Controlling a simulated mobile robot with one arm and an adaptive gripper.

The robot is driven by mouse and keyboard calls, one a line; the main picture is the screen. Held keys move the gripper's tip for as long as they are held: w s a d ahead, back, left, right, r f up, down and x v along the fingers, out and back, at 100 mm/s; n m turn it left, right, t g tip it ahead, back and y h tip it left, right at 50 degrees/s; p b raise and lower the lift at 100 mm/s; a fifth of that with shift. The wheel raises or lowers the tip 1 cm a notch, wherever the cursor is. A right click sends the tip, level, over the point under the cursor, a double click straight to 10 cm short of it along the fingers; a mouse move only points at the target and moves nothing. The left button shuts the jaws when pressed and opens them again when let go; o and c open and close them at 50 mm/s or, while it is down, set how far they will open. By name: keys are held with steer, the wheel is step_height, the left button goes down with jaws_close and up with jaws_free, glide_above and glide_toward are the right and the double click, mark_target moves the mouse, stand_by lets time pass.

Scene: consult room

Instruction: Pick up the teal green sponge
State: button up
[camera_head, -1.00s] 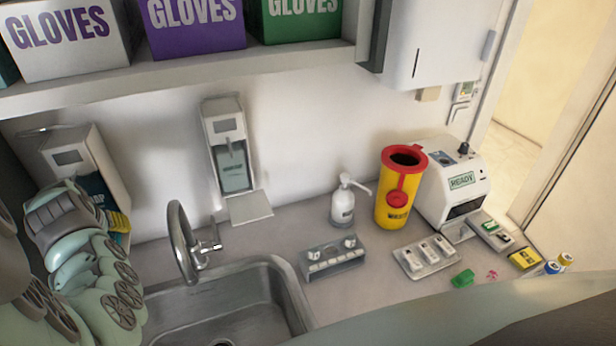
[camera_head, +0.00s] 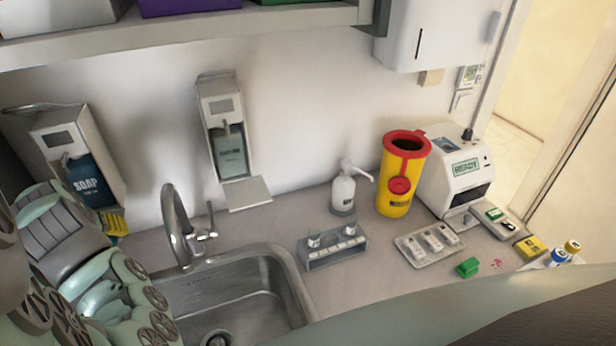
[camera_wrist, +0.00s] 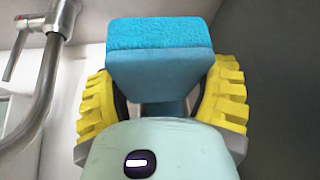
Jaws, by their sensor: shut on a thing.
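The teal sponge (camera_wrist: 160,62), a block with a rougher, brighter teal strip along its top, fills the upper middle of the wrist view. My gripper (camera_wrist: 163,100) has its yellow ribbed fingers on either side of it and is shut on it. In the head view a yellow part of my gripper (camera_head: 114,224) shows at the left, in front of the wall below the soap dispenser.
A tap (camera_head: 174,225) and steel sink (camera_head: 283,268) lie right of my arm; the tap is also close at the left in the wrist view. A soap dispenser (camera_head: 60,142) hangs behind. A yellow sharps bin (camera_head: 396,185), a tray (camera_head: 408,243) and a green block (camera_head: 467,267) are farther right.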

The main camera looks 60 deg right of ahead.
steer(key=shift+s+a+f+b, duration=0.1)
steer(key=shift+s+a+b, duration=0.05)
steer(key=shift+s, duration=0.25)
steer(key=shift+s+a+f+b, duration=0.1)
steer(key=shift+s+b, duration=0.05)
steer(key=shift+s, duration=0.25)
steer(key=s+a+p, duration=0.3)
steer(key=s+a, duration=0.1)
steer(key=s, duration=0.5)
steer(key=shift+s+r, duration=0.15)
steer(key=shift+r, duration=0.05)
steer(key=shift+o, duration=1)
jaws_close()
